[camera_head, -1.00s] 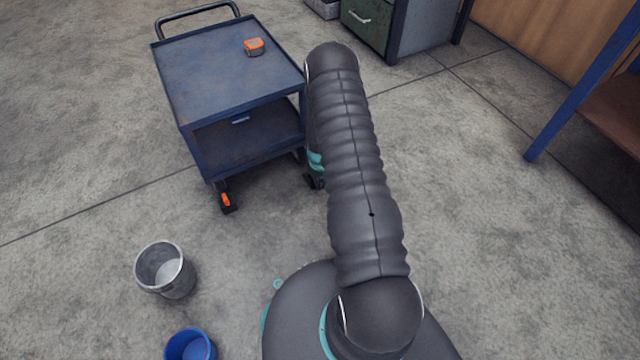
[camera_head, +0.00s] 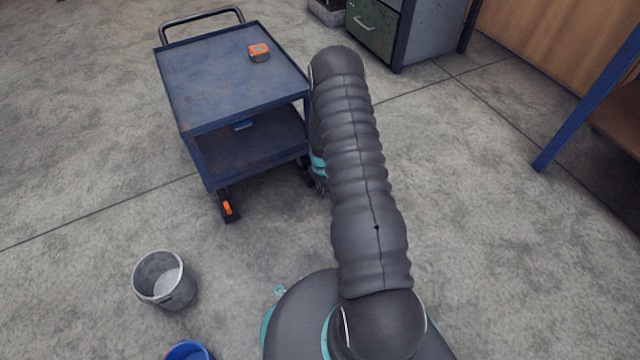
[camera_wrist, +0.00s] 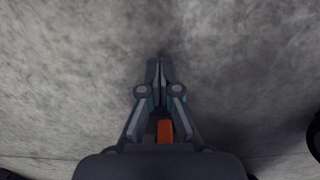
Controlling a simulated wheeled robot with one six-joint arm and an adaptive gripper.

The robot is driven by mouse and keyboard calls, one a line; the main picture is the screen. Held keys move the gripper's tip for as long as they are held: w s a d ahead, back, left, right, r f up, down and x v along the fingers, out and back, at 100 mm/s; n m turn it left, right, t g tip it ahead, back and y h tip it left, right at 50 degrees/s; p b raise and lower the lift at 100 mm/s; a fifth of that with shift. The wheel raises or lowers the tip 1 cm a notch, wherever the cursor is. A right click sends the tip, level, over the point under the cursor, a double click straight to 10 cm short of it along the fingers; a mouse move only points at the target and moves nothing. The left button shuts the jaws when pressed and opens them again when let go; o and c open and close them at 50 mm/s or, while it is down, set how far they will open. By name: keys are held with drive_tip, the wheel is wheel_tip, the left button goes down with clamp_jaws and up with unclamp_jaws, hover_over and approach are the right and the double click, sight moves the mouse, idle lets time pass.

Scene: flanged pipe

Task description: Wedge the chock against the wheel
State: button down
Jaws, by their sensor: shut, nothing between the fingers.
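My gripper (camera_wrist: 160,62) is shut and empty, pointing over bare floor in the wrist view. An orange block (camera_wrist: 165,131) shows between its finger links near the palm; I cannot tell whether it is the chock or how far below it lies. A dark rounded shape (camera_wrist: 315,138), possibly a wheel, is cut off at the right edge. In the head view the cart's front left wheel (camera_head: 230,214) is dark with an orange part (camera_head: 227,207). The front right wheel is mostly hidden behind my arm, as are my fingers.
The blue two-shelf cart (camera_head: 215,85) carries an orange and grey tape measure (camera_head: 259,52). A grey bucket (camera_head: 165,280) and a blue container (camera_head: 187,351) stand at lower left. A green drawer cabinet (camera_head: 372,38) is behind; a blue-legged bench (camera_head: 585,100) is right. Floor right of my arm is clear.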

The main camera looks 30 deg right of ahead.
wheel_tip(320, 180, up, 10)
drive_tip(key=p, duration=0.1)
drive_tip(key=shift+s, duration=0.35)
